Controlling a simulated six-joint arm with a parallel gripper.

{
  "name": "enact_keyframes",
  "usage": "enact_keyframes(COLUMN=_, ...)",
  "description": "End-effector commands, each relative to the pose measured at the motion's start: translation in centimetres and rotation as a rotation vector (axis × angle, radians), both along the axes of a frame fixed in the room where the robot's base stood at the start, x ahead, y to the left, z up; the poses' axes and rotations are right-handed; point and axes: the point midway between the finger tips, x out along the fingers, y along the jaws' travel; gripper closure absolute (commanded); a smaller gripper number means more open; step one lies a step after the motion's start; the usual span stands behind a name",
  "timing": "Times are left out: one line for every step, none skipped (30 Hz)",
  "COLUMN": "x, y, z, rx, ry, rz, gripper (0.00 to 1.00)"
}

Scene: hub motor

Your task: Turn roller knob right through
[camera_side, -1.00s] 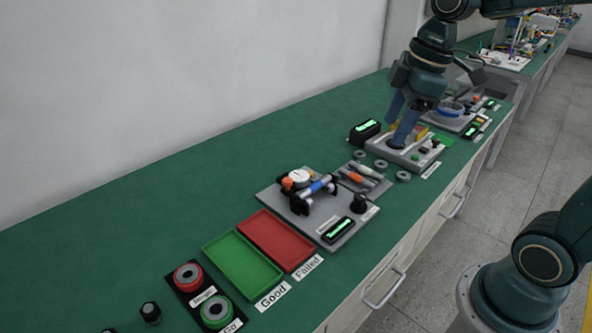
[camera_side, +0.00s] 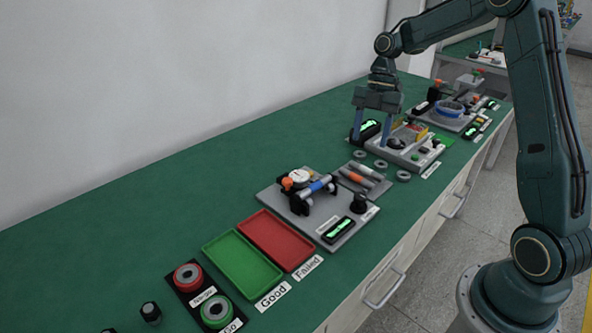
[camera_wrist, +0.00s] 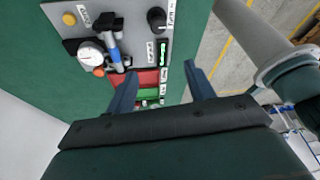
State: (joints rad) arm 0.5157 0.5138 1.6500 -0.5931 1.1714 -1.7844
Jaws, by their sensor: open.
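The black knob (camera_side: 359,203) stands upright at the right corner of a grey plate (camera_side: 268,196). It also shows near the top of the wrist view (camera_wrist: 156,18), beside a label that starts with "Turn". The plate carries a white dial gauge (camera_side: 299,176) and a blue-and-white shaft (camera_side: 318,186) on black supports. A lit green display (camera_side: 339,229) lies in front of the knob. My gripper (camera_side: 372,138) is open and empty, pointing down, farther along the bench than the knob and apart from it. In the wrist view its two fingers (camera_wrist: 160,75) are spread.
A grey tray with grey and orange cylinders (camera_side: 371,168) and several grey rings (camera_side: 403,176) lie between the plate and the far station (camera_side: 385,158). Red (camera_side: 263,212) and green trays (camera_side: 213,245) stand at left. The bench's back strip is clear.

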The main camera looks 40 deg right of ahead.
Motion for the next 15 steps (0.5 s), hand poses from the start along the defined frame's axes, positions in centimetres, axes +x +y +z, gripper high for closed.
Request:
enact_keyframes(x=0.2, y=-0.7, z=-0.9, rx=0.018, ry=0.001, rz=0.036, gripper=0.47)
enact_keyframes(x=0.3, y=-1.0, z=-1.3, rx=0.026, ry=-0.002, rz=0.058, gripper=0.47)
enact_keyframes(x=0.4, y=-1.4, z=-1.8, rx=0.037, ry=-0.005, rz=0.084, gripper=0.47)
enact_keyframes(x=0.5, y=-1.6, z=-2.0, rx=0.044, ry=-0.008, rz=0.101, gripper=0.47)
enact_keyframes(x=0.5, y=-1.8, z=-2.3, rx=0.050, ry=-0.010, rz=0.116, gripper=0.47)
enact_keyframes(x=0.6, y=-2.0, z=-2.6, rx=0.056, ry=-0.012, rz=0.132, gripper=0.47)
enact_keyframes(x=0.6, y=-2.1, z=-2.7, rx=0.060, ry=-0.013, rz=0.141, gripper=0.47)
enact_keyframes(x=0.6, y=-2.2, z=-2.9, rx=0.062, ry=-0.014, rz=0.149, gripper=0.47)
enact_keyframes(x=0.6, y=-2.3, z=-3.0, rx=0.066, ry=-0.015, rz=0.156, gripper=0.47)
enact_keyframes(x=0.6, y=-2.3, z=-3.0, rx=0.067, ry=-0.016, rz=0.160, gripper=0.47)
enact_keyframes(x=0.6, y=-2.4, z=-3.1, rx=0.068, ry=-0.016, rz=0.162, gripper=0.47)
enact_keyframes(x=0.6, y=-2.4, z=-3.1, rx=0.069, ry=-0.017, rz=0.163, gripper=0.47)
enact_keyframes(x=0.6, y=-2.4, z=-3.1, rx=0.069, ry=-0.017, rz=0.163, gripper=0.47)
enact_keyframes(x=0.6, y=-2.4, z=-3.1, rx=0.069, ry=-0.017, rz=0.163, gripper=0.47)
enact_keyframes(x=0.6, y=-2.3, z=-3.1, rx=0.069, ry=-0.017, rz=0.163, gripper=0.47)
